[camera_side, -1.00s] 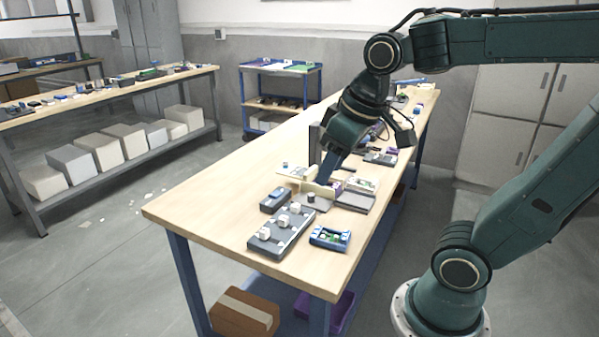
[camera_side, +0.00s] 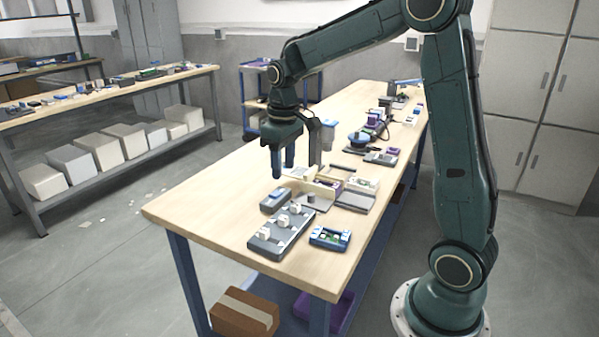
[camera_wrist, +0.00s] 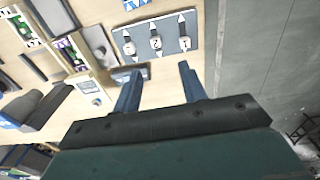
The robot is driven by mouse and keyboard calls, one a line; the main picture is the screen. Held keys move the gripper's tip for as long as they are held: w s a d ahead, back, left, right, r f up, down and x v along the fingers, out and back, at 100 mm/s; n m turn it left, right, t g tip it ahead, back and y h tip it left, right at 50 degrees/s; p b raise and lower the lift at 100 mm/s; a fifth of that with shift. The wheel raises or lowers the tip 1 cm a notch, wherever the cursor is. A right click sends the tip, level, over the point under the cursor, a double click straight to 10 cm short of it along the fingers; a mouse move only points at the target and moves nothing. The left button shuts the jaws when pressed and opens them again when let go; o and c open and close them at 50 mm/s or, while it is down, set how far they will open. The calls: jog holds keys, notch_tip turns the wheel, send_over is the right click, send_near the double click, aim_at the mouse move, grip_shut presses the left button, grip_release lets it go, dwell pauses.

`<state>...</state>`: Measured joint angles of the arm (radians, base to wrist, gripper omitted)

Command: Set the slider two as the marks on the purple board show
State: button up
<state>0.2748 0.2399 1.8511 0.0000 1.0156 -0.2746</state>
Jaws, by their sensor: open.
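The grey slider panel (camera_side: 281,230) lies near the front of the table and carries three white knobs in a row. In the wrist view the panel (camera_wrist: 194,20) is at the top, and the middle slider, marked 2 (camera_wrist: 156,43), sits between two others, with white arrow marks along the row. A small board with purple and green (camera_wrist: 70,54) stands left of the panel, partly cut up by other parts; its marks are too small to read. My gripper (camera_side: 284,170) is open and empty, above the table behind the panel; its fingers (camera_wrist: 160,73) point toward it.
A small grey-blue block (camera_side: 274,201) sits right behind the panel and a blue tray (camera_side: 330,238) to its right. The table's left side is clear.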

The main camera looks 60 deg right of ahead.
aim_at(283, 217)
jog(key=shift+w+d+f, duration=0.65)
jog(key=shift+f, duration=0.25)
jog(key=shift+f, duration=0.1)
jog(key=shift+f, duration=6.8)
jog(key=shift+c, duration=0.2)
